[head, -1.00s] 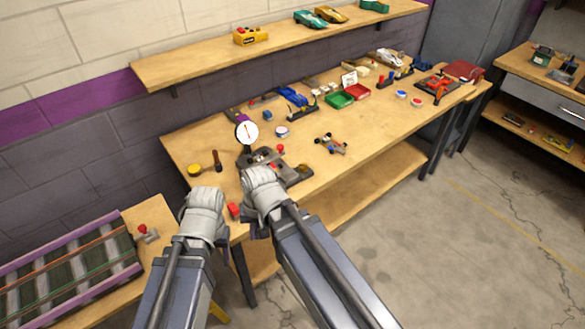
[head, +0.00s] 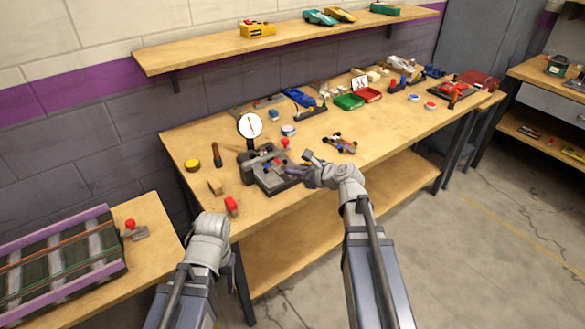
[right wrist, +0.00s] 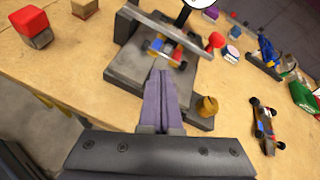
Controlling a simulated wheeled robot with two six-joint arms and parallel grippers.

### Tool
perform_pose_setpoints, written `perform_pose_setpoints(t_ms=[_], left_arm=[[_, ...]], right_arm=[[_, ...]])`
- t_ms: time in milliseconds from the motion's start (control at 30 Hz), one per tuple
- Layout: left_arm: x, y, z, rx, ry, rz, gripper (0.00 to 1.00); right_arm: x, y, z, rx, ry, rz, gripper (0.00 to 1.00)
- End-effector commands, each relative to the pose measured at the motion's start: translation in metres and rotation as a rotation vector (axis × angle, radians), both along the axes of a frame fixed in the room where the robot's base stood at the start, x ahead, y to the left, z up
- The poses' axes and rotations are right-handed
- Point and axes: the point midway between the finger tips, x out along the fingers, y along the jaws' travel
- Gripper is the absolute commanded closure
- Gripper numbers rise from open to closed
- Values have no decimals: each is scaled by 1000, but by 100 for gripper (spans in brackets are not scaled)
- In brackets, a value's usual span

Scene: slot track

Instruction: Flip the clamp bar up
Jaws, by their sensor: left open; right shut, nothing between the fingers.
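The grey clamp fixture (head: 262,185) stands near the left end of the long bench. Its clamp bar (right wrist: 172,34) lies across the fixture in the right wrist view, over a small toy car (right wrist: 165,52) with blue, red and yellow parts. A brass-coloured knob (right wrist: 206,107) sits on the base's near right side. My right gripper (right wrist: 161,73) is shut and empty, its fingertips over the near part of the base, apart from the bar. It also shows at the fixture's right in the head view (head: 295,168). My left gripper (head: 208,226) is left of the bench front; its fingers are hidden.
A red block (head: 232,205), a tan block (head: 215,187) and a round dial (head: 250,125) are close around the fixture. Another toy car (head: 340,144) is to its right. A track section (head: 55,265) lies on the lower left table. The bench front right is clear.

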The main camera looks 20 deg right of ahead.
Motion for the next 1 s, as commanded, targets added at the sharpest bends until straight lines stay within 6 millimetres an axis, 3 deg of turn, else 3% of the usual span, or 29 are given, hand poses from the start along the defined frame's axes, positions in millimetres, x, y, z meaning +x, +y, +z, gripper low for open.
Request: perform_pose_setpoints(t_ms=[33, 100, 300, 733, 1000], left_arm=[[0, 0, -12, 0, 0, 0, 43], [0, 0, -18, 0, 0, 0, 43], [0, 0, -24, 0, 0, 0, 43], [0, 0, -25, 0, 0, 0, 43], [0, 0, -40, 0, 0, 0, 43]], right_arm=[[6, -17, -6, 74, -1, -70, 100], [12, -34, -3, 169, -2, -148, 100], [18, -60, 3, 311, -6, -260, 100], [22, -60, 3, 325, -5, -267, 100], [59, -47, -12, 325, -5, -264, 100]])
